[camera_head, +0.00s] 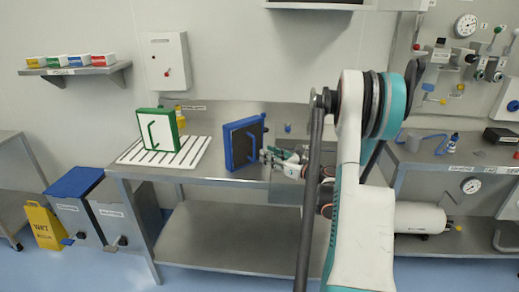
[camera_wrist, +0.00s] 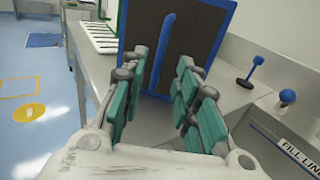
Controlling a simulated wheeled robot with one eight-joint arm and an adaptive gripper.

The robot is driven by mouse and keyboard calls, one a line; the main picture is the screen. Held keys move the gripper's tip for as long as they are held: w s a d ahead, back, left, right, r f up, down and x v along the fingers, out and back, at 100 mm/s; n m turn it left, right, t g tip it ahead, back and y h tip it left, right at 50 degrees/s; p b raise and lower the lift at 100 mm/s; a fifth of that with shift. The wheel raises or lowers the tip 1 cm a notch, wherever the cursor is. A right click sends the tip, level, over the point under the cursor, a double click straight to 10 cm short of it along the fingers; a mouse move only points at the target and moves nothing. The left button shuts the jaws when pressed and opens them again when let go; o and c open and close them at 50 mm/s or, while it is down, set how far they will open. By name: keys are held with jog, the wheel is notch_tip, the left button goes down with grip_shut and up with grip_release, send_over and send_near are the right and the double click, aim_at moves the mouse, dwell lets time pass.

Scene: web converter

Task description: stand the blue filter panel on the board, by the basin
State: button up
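The blue filter panel (camera_head: 229,148), a blue frame around a dark filter with a blue bar handle, stands upright on the steel bench. In the wrist view the panel (camera_wrist: 189,35) is straight ahead, its handle (camera_wrist: 160,50) upright between my fingers. My gripper (camera_head: 268,157) is at the panel's right side in the head view. In the wrist view my gripper (camera_wrist: 160,72) is open, with a gap on both sides of the handle. The white slatted board (camera_head: 140,155) lies on the bench left of the panel. The basin is largely hidden behind my arm.
A green-framed white panel (camera_head: 158,132) stands on the board. Blue-topped levers (camera_wrist: 258,62) and a "FILL LINE" label (camera_wrist: 300,155) are right of my gripper. Bench between board and blue panel is clear.

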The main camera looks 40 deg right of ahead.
jog(key=shift+s+d+p, duration=0.15)
jog(key=shift+s, duration=0.9)
jog(key=shift+s+d+p, duration=0.1)
jog(key=shift+s+p, duration=0.05)
jog(key=shift+s, duration=0.85)
